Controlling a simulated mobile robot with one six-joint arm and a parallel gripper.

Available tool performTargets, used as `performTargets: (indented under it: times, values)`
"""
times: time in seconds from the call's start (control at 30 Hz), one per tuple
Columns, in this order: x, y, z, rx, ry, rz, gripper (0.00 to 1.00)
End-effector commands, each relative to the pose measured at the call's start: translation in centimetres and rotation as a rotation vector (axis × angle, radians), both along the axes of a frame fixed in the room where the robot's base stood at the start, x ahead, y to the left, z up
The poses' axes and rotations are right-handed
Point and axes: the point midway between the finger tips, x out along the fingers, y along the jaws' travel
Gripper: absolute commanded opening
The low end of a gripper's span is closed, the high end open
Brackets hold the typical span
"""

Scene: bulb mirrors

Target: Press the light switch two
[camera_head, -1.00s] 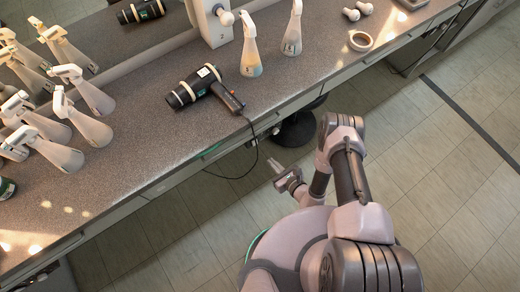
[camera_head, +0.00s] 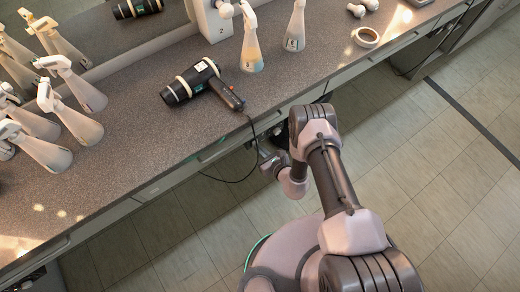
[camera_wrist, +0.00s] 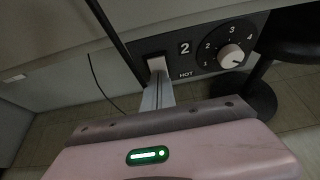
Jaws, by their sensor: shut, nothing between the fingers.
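A dark panel (camera_wrist: 205,52) marked "2" and "HOT" is on the front below the counter in the wrist view. A pale switch (camera_wrist: 156,63) sits on its left part, left of the number. My gripper (camera_wrist: 157,80) is shut and empty, with its tips at the lower edge of this switch; I cannot tell if they touch. The tips partly cover the switch. In the head view my gripper (camera_head: 268,163) is beside the counter's front edge, and the panel is hidden there.
A white dial (camera_wrist: 231,56) numbered 1 to 4 is right of the switch. A black stool (camera_wrist: 246,98) stands behind. On the counter (camera_head: 130,150) are a hair dryer (camera_head: 200,84), several spray bottles (camera_head: 250,45) and a roll of tape (camera_head: 366,37). A cable (camera_head: 235,180) hangs near my gripper.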

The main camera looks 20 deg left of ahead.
Motion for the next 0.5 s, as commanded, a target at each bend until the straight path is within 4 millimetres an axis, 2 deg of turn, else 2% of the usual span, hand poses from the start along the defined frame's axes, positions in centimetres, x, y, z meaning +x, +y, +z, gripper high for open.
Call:
performTargets:
  times: [0.07,0.5]
  values:
    - [0.3,0.3,-0.7,0.0,-0.003,0.001,0.0]
    - [0.4,0.3,0.8,0.002,-0.004,0.001,0.0]
